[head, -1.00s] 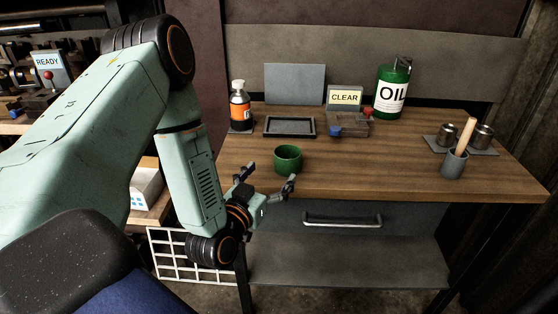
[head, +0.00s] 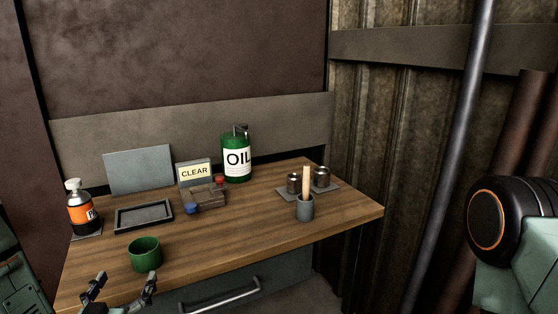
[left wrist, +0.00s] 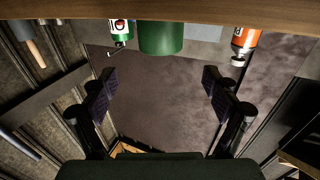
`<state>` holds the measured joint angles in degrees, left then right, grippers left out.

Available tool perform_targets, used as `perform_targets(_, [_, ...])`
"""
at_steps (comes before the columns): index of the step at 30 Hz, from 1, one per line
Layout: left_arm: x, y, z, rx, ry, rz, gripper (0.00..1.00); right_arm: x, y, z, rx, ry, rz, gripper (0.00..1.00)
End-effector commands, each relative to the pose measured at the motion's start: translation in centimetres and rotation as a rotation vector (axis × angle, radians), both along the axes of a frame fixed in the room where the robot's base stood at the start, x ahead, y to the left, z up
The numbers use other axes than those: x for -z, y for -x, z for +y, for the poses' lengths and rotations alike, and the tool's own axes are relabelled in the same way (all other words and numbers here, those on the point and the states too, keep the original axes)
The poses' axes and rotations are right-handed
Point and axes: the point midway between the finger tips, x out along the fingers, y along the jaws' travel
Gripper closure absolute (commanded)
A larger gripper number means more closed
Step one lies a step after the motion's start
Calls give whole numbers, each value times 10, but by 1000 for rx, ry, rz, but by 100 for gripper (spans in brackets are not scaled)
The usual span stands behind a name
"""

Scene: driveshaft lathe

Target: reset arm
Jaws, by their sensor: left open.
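My left gripper (head: 120,291) is at the bottom left of the head view, in front of the table's near edge. Its two fingers are spread and nothing is between them. In the left wrist view the open fingers (left wrist: 162,92) frame empty space, with the green cup (left wrist: 161,37) beyond them. In the head view the green cup (head: 145,254) stands upright on the wooden table (head: 250,240), just behind the gripper and apart from it. A teal arm part of mine shows at the right edge; my right gripper is not in view.
A drawer handle (head: 222,296) juts out below. The table's front middle is clear.

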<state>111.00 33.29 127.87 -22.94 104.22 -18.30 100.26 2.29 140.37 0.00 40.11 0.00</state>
Motion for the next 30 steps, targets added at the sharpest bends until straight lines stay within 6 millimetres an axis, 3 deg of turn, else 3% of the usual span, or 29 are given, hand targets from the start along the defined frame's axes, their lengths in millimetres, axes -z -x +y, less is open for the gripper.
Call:
perform_targets(19, [2,-107,17,0,-1,-4,13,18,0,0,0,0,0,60])
perform_targets(20, [6,-108,17,-1,1,0,13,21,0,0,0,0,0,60])
perform_targets(24, [-16,-107,17,-3,3,-4,13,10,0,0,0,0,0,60])
perform_targets(30, [-25,-106,17,-2,2,-1,13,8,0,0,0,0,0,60])
